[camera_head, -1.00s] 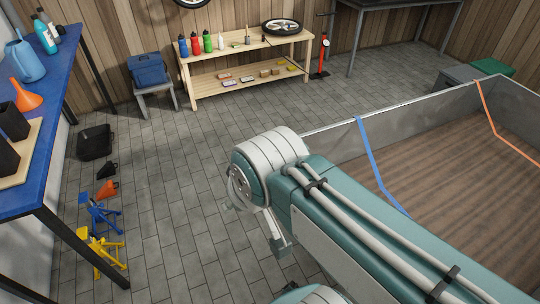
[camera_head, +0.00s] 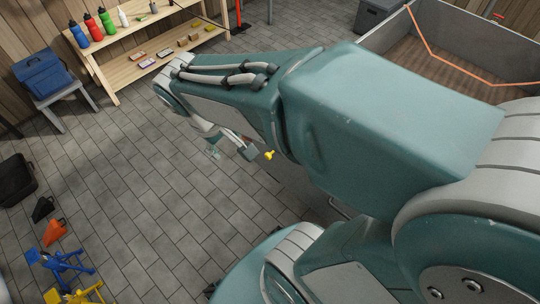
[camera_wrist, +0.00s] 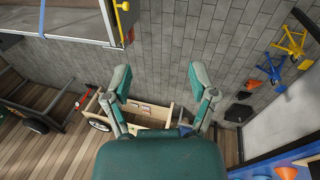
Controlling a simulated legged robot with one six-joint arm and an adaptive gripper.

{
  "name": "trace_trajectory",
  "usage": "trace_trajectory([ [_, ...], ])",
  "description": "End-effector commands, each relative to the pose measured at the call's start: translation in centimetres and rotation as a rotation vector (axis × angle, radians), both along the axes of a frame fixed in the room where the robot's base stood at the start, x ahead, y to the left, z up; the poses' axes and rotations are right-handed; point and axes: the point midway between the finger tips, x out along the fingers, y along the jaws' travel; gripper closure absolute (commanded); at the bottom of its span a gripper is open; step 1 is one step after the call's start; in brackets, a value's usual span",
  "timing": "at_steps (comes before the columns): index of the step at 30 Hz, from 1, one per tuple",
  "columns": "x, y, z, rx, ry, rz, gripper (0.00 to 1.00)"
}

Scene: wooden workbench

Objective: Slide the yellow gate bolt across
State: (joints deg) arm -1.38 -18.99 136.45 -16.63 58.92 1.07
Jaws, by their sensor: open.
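The yellow bolt shows in the head view only as a small knob (camera_head: 269,154) just below my arm; my arm hides what lies behind it. In the wrist view a yellow knob (camera_wrist: 124,6) is at the top edge, on the end of the grey metal-walled bed, with a narrow upright part below it. My gripper (camera_wrist: 159,76) is open, its two teal fingers spread wide with nothing between them. The knob lies above and left of the fingers in that picture, clear of them. In the head view the gripper (camera_head: 214,151) is mostly hidden by my arm.
The metal-walled bed (camera_head: 470,35) with an orange strap stands at upper right. A wooden shelf (camera_head: 150,63) with bottles and a blue box on a stool (camera_head: 42,75) are at upper left. Blue and yellow stands (camera_head: 60,262) are at lower left. Paved floor between is clear.

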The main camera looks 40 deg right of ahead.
Motion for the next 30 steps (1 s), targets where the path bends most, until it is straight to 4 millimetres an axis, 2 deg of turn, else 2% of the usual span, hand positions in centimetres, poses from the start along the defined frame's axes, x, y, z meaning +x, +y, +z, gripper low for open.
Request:
trace_trajectory([
  [1, 0.6, -0.5, -1.1, -0.04, 0.066, 0.017, 0.26],
  [17, 6.1, -5.8, -11.2, -0.477, 0.62, 0.249, 0.26],
  [23, 8.0, -7.3, -15.9, -0.644, 0.801, 0.371, 0.26],
  [30, 9.6, -8.6, -22.4, -0.843, 0.987, 0.541, 0.26],
])
